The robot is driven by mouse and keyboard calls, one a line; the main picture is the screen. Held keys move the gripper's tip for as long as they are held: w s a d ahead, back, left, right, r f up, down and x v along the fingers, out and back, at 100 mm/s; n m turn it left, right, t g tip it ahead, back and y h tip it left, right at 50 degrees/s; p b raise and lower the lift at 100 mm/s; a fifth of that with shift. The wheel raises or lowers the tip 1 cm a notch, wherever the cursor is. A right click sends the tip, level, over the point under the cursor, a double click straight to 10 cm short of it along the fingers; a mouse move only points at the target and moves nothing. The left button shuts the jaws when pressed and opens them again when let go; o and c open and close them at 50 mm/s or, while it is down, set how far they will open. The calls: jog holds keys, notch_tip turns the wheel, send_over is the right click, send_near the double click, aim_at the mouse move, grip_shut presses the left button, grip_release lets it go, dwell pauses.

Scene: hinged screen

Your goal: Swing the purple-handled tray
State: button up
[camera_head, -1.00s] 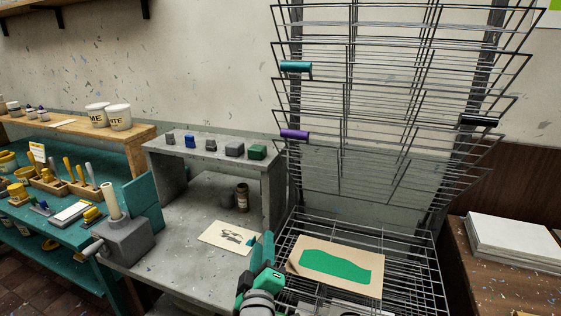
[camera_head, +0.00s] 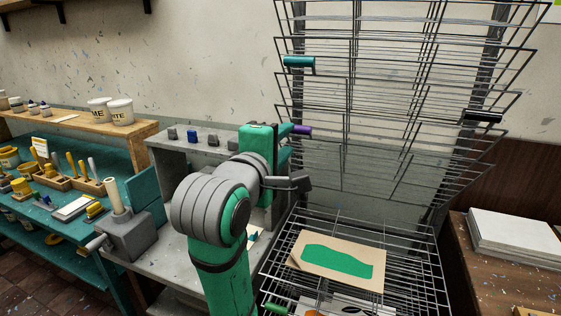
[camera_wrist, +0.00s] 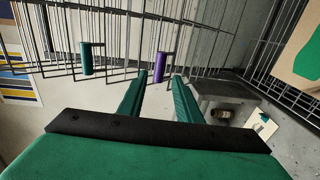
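The purple handle (camera_head: 301,129) sits on the left edge of a raised, tilted wire tray in the drying rack. My gripper (camera_head: 287,131) is just left of this handle, with my arm reaching up from below. In the wrist view, its two green fingers (camera_wrist: 158,79) are spread apart, and the purple handle (camera_wrist: 159,67) shows upright in the gap, near the tips. I cannot tell whether the handle is between the fingers or just beyond them. No contact is visible. My arm hides part of the grey shelf and bench in the head view.
A teal handle (camera_head: 299,62) is on a tray above, and a black handle (camera_head: 482,115) is at the right. A board with a green print (camera_head: 340,262) lies on the lowered wire tray below. White sheets (camera_head: 513,236) are stacked on the right-hand table.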

aim_at(296, 130)
jog(key=x, duration=0.7)
jog(key=shift+w+f, duration=0.1)
jog(key=shift+w, duration=0.25)
jog(key=shift+w+d, duration=0.1)
jog(key=shift+w, duration=0.1)
jog(key=shift+c, duration=1.2)
grip_shut()
